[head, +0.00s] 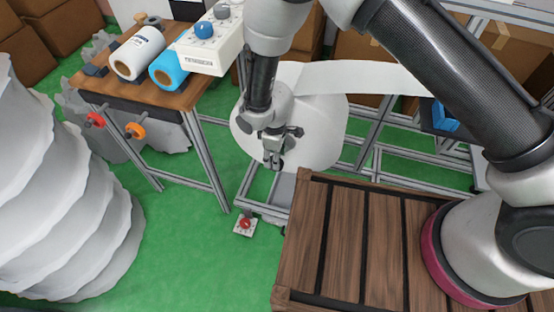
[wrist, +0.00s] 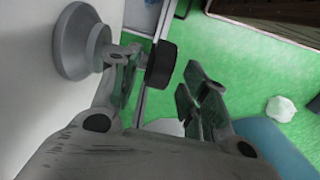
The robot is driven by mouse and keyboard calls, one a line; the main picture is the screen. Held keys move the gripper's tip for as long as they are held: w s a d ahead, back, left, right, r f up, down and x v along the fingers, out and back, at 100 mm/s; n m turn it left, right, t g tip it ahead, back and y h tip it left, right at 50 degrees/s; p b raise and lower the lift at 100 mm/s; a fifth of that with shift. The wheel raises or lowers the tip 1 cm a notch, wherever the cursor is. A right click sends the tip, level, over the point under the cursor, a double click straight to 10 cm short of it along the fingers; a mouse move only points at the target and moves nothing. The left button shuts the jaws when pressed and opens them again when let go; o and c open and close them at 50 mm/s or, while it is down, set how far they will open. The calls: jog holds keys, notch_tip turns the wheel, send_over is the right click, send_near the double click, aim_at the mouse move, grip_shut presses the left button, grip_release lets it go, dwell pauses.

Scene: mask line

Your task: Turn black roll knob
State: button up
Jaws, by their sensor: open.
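The black roll knob (wrist: 161,65) is a short dark cylinder in the wrist view. It sticks out from a grey round hub (wrist: 75,42) on the face of the white roll. My gripper (wrist: 164,85) is open, with one finger left of the knob and the other right of it, and a clear gap between the knob and the right finger. Whether the left finger touches the knob, I cannot tell. In the head view my gripper (head: 273,158) hangs in front of the large white roll (head: 325,130), and it mostly hides the hub and knob.
A wooden slatted platform (head: 340,240) stands at the front right. A wooden table (head: 170,55) at the back left carries a white roll (head: 137,52) and a blue roll (head: 168,70). A red button (head: 245,224) sits low by the frame. Green floor (head: 185,235) is free left of it.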

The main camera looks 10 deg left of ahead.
jog(key=shift+f, duration=1.65)
jog(key=c, duration=0.9)
jog(key=shift+s+a+h, duration=0.1)
jog(key=shift+h, duration=0.8)
jog(key=shift+c, duration=0.2)
jog(key=o, duration=0.9)
jog(key=shift+o, duration=0.2)
